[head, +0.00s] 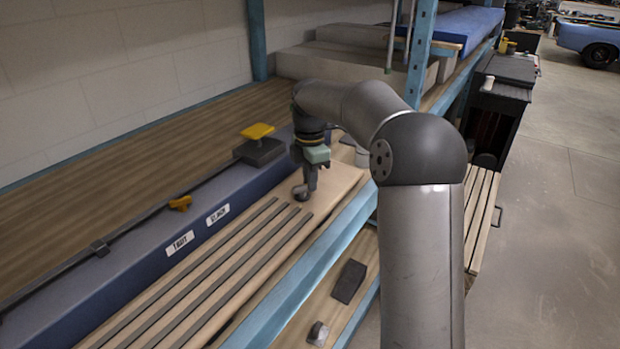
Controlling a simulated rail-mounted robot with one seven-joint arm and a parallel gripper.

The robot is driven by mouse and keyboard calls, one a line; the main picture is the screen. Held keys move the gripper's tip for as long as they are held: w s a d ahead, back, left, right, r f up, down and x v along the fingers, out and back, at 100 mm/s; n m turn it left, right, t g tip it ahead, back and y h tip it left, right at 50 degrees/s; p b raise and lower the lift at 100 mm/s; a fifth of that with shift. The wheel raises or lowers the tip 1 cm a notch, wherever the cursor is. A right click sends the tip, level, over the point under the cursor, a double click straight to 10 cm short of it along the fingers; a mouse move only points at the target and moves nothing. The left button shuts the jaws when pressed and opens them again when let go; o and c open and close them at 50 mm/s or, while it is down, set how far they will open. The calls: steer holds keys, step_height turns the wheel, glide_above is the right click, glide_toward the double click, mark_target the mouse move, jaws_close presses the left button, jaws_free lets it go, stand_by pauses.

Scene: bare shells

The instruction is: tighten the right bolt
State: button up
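No other bolt can be made out. A yellow handle (257,131) sits on a dark block on the beam, left of my gripper. A smaller orange-yellow handle (180,203) lies further left.
Two white labels (217,214) are on the beam's side. Dark strips (230,265) run along the board. A blue shelf post (420,55) stands behind my arm. A dark wedge (348,281) and a small grey block (317,333) lie on the lower shelf. The floor at right is open.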

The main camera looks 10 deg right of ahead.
jaws_close()
steer(key=shift+s+m+p, duration=0.2)
steer(key=shift+m+p, duration=0.2)
steer(key=shift+m, duration=0.6)
steer(key=m, duration=0.1)
steer(key=m+p, duration=0.1)
steer(key=m, duration=0.1)
steer(key=shift+s+r+m, duration=0.1)
steer(key=shift+s+m, duration=0.2)
steer(key=m, duration=0.3)
steer(key=shift+s+a+m, duration=0.15)
steer(key=shift+s+m, duration=0.15)
steer(key=shift+s, duration=0.05)
steer(key=m, duration=0.2)
steer(key=m+p, duration=0.1)
steer(key=shift+s+a+m, duration=0.2)
steer(key=shift+a+m, duration=0.05)
steer(key=shift+m, duration=0.05)
steer(key=m, duration=0.4)
steer(key=a+m, duration=0.1)
steer(key=m, duration=0.1)
steer(key=shift+s+a+p, duration=0.1)
steer(key=shift+s+p, duration=0.15)
steer(key=shift+p, duration=0.05)
steer(key=m, duration=0.5)
steer(key=shift+a+p, duration=0.3)
steer(key=shift+a, duration=0.1)
steer(key=shift+w, duration=0.1)
